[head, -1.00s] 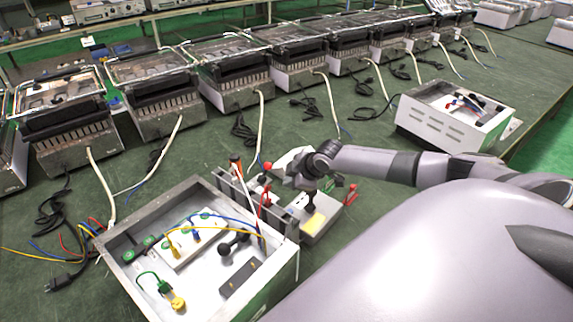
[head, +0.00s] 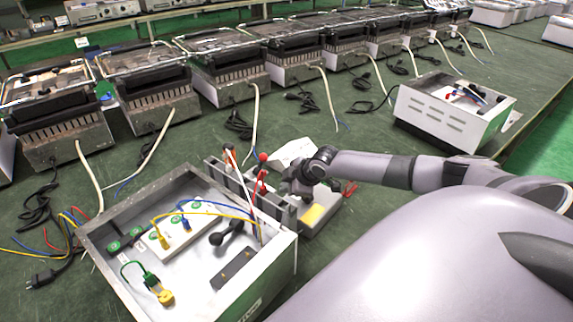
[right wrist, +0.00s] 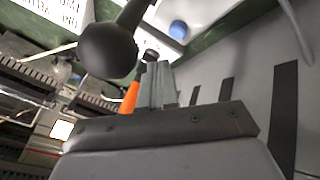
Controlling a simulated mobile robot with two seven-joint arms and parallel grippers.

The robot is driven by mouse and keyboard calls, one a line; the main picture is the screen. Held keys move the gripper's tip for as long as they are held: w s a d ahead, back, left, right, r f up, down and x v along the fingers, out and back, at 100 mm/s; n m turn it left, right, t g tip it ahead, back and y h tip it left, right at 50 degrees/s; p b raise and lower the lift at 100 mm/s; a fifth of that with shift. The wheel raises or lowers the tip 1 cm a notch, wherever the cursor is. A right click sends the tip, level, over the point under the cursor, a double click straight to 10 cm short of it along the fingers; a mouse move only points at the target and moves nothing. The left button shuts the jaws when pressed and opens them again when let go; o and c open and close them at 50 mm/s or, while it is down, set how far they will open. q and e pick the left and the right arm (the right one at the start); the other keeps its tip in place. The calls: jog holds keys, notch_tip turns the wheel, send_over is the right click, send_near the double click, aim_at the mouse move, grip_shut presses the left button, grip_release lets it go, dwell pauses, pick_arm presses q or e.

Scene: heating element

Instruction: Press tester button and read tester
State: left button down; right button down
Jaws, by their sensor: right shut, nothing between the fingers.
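The tester, a grey box with a yellow label (head: 314,214), lies on the green bench beside the open metal housing. My right gripper (head: 297,190) is at the tester's left side, next to the rack with the red and orange handles. Its shut, empty fingers also show in the right wrist view (right wrist: 158,82). There, a round blue button (right wrist: 178,29) on a pale surface lies beyond the fingertips, apart from them in the picture. Part of the tester is hidden behind my gripper, and no reading is legible. My left gripper is not in view.
The open housing (head: 120,277) with coloured wires stands front left. The tool rack (head: 228,182) stands between it and the tester. A black ball-ended piece (right wrist: 107,50) is close in the wrist view. Grill units (head: 150,95) line the back; another housing (head: 440,115) stands right.

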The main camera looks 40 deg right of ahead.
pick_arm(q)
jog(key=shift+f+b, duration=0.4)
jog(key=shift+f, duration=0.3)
pick_arm(e)
jog(key=shift+f, duration=1.05)
jog(key=shift+f, duration=0.1)
dwell(0.4)
